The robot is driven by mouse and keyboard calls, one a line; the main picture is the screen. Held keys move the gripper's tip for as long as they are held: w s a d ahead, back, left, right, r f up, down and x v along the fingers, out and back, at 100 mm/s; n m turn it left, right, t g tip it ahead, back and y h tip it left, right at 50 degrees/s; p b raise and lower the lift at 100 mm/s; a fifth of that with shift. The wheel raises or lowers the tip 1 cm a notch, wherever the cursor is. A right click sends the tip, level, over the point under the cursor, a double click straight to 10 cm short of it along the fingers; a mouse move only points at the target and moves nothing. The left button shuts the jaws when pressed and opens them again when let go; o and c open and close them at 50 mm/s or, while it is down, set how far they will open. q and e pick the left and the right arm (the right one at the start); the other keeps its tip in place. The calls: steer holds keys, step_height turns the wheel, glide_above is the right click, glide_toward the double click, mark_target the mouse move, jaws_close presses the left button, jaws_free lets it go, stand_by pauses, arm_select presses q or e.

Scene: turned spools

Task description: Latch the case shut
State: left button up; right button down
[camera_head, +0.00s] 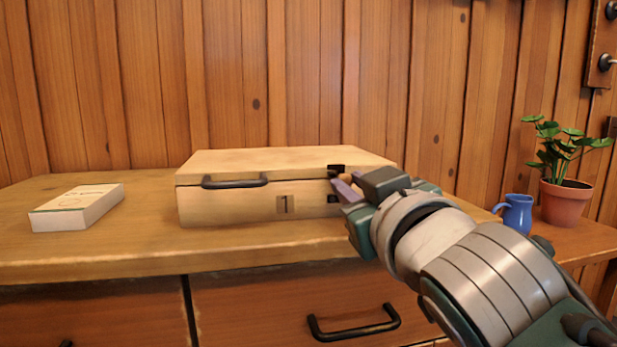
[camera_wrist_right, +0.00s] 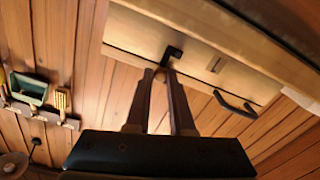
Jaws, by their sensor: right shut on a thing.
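The pale wooden case (camera_head: 235,205) stands on the cabinet top with its lid (camera_head: 280,160) down; a thin seam runs between lid and body. A black latch (camera_head: 336,169) sits at the right of the front, by the lid's edge, with a small dark catch (camera_head: 333,198) below it on the body. My right gripper (camera_head: 346,187) is at the latch, its purplish fingers closed on it and partly hiding it. In the right wrist view, the fingertips (camera_wrist_right: 163,73) meet the black latch (camera_wrist_right: 172,53). My left gripper is not in view.
A white box (camera_head: 76,208) lies to the left on the cabinet top (camera_head: 150,245). A blue jug (camera_head: 516,213) and potted plant (camera_head: 565,200) stand at the right. A drawer handle (camera_head: 354,325) protrudes below.

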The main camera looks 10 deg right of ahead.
stand_by(0.5)
steer(key=c, duration=1.1)
jaws_free()
steer(key=shift+a, duration=0.1)
steer(key=shift+o, duration=0.2)
steer(key=s+p, duration=0.2)
steer(key=s, duration=0.8)
steer(key=shift+d, duration=0.2)
